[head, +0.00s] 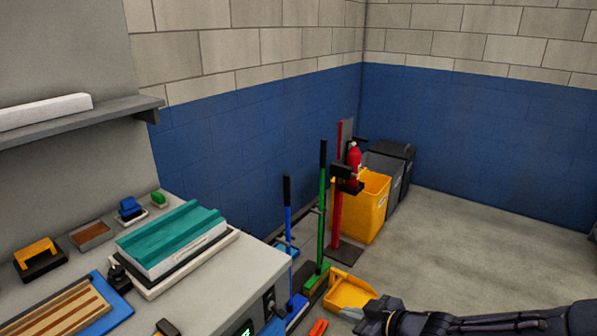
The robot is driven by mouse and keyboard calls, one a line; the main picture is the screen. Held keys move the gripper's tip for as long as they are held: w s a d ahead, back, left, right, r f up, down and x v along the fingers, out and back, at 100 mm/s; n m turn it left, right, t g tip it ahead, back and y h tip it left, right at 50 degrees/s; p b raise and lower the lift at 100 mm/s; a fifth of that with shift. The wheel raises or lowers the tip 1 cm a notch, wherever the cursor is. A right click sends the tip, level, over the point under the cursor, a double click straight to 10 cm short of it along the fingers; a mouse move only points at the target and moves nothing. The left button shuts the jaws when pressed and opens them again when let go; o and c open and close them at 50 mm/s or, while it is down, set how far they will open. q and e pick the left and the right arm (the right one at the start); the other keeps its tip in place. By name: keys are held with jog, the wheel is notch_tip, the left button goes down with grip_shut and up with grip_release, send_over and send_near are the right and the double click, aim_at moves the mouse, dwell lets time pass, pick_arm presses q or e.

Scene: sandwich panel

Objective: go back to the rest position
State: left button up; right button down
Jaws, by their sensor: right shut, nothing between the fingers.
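My right gripper (368,316) shows at the bottom right, dark and shut, with nothing seen between its fingers. Its arm reaches in from the right edge, and the gripper points left. In the picture it lies just below the yellow dustpan (350,291) and right of the workbench (228,277). It does not appear to touch anything, though its height over the floor is hard to judge. My left gripper is not in view.
The bench holds a teal ribbed panel (172,238), a blue tray (112,302) with wooden strips, and small tools. Brooms (322,205), a red stand (338,200) with an extinguisher (354,165), and bins (365,208) stand beyond. Floor (480,240) at right is clear.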

jog(key=s+d+r+m+g+h+p, duration=0.1)
jog(key=s+d+r+m+h+p, duration=0.3)
jog(key=s+d+r+m+h, duration=0.5)
jog(key=s+r+m+g+y+p, duration=0.1)
jog(key=s+r+y, duration=0.1)
jog(key=s, duration=0.5)
jog(key=s+r+g+y, duration=0.1)
jog(key=s+r+y, duration=0.1)
jog(key=s, duration=0.5)
jog(key=shift+s+a+r+m+y+p, duration=0.25)
jog(key=shift+a+m+y+p, duration=0.1)
jog(key=shift+a+m+y, duration=0.1)
jog(key=c, duration=2.1)
grip_release()
